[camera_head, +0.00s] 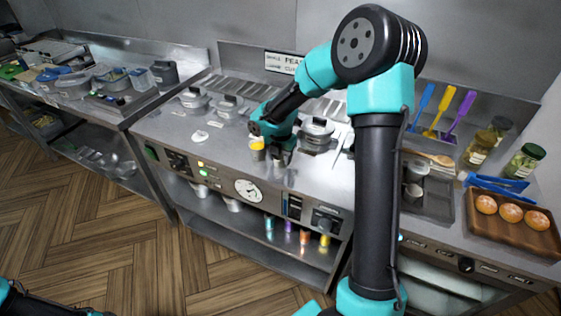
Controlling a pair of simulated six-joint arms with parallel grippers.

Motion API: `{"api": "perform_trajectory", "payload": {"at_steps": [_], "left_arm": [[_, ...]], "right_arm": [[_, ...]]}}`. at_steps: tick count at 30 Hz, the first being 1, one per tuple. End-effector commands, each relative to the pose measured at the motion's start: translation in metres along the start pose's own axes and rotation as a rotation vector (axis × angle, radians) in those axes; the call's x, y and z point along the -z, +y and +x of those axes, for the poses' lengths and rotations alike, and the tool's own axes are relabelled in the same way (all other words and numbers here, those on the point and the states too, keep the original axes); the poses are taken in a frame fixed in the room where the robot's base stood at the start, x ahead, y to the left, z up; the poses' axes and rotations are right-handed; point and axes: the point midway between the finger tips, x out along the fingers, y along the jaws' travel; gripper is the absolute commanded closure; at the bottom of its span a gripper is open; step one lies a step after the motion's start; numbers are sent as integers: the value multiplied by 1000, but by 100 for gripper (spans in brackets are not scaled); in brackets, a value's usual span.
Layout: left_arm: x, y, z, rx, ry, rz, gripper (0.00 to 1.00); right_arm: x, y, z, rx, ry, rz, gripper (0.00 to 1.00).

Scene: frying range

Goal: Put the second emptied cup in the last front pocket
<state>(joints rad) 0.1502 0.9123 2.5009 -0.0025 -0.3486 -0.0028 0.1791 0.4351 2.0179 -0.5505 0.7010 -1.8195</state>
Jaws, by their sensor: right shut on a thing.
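My right gripper (268,150) is over the front part of the steel range, shut on a small grey cup (257,154). The cup has a yellow-orange colour at its top and looks about upright. Whether it is clear of the counter is hard to tell. Two other grey cups (415,171) (412,193) stand in a dark divided tray (434,206) to the right, partly hidden by my right arm. I cannot make out which pocket is the last front one. My left gripper is not in view; only part of my left arm shows at the bottom left.
Lidded pots (317,135) (228,106) (193,98) stand along the range. A wooden tray (500,232) of round orange-topped items, jars (524,160) and blue tongs (495,183) are at the right. Small coloured containers (305,237) stand on the shelf below.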

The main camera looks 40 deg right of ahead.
Motion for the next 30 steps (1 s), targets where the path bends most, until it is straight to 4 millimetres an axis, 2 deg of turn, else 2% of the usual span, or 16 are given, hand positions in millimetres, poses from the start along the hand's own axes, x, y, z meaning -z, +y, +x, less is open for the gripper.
{"api": "perform_trajectory", "payload": {"at_steps": [11,21,30], "left_arm": [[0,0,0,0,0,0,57],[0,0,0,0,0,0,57],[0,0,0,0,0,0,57]], "right_arm": [[0,0,-5,-1,-1,0,77],[0,0,-37,-3,-3,0,77],[42,-18,-40,0,0,-3,77]]}}
